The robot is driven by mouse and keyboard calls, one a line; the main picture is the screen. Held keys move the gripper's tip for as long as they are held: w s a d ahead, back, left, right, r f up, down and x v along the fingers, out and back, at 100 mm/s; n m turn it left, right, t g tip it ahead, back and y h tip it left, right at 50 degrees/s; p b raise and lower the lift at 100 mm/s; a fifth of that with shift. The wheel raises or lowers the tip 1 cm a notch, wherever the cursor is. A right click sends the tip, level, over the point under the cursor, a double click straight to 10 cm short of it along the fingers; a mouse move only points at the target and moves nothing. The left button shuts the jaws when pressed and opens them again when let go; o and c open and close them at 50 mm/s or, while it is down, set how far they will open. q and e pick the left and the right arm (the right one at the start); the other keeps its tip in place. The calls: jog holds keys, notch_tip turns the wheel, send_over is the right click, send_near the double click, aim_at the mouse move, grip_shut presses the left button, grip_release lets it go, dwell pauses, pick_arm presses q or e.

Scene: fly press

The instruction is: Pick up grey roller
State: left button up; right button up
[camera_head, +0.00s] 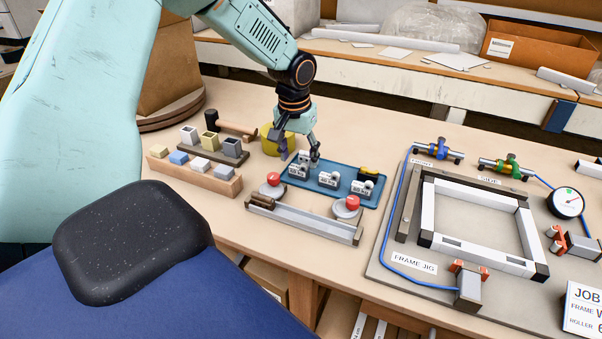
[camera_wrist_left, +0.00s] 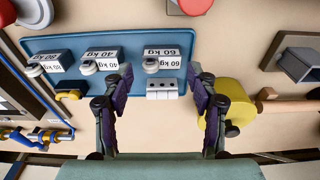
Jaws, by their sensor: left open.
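My left gripper (camera_head: 299,154) is open above the back left edge of the blue tray (camera_head: 344,197). In the left wrist view, a small white-grey block (camera_wrist_left: 162,90) shows between its open fingers (camera_wrist_left: 160,76). No hold is visible. The tray carries blocks with kg labels, each with a round grey roller-like part: one at the left (camera_head: 298,171), one in the middle (camera_head: 328,179), one at the right (camera_head: 362,187). The left wrist view shows the 60 kg block (camera_wrist_left: 166,62) just beyond the fingers. I cannot tell which part is the grey roller. My right gripper is not in view.
A yellow round object (camera_wrist_left: 233,103) stands close beside one finger. A grey channel (camera_head: 305,222) and red-knobbed discs (camera_head: 345,212) lie in front. The frame jig (camera_head: 385,262) fills the right.

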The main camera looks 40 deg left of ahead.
aim_at(299, 168)
pick_arm(q)
jog(key=f, duration=0.2)
jog(key=f+b, duration=0.1)
jog(key=f, duration=0.1)
jog(key=shift+w+a+f, duration=0.1)
jog(key=shift+a, duration=0.1)
jog(key=shift+w, duration=0.1)
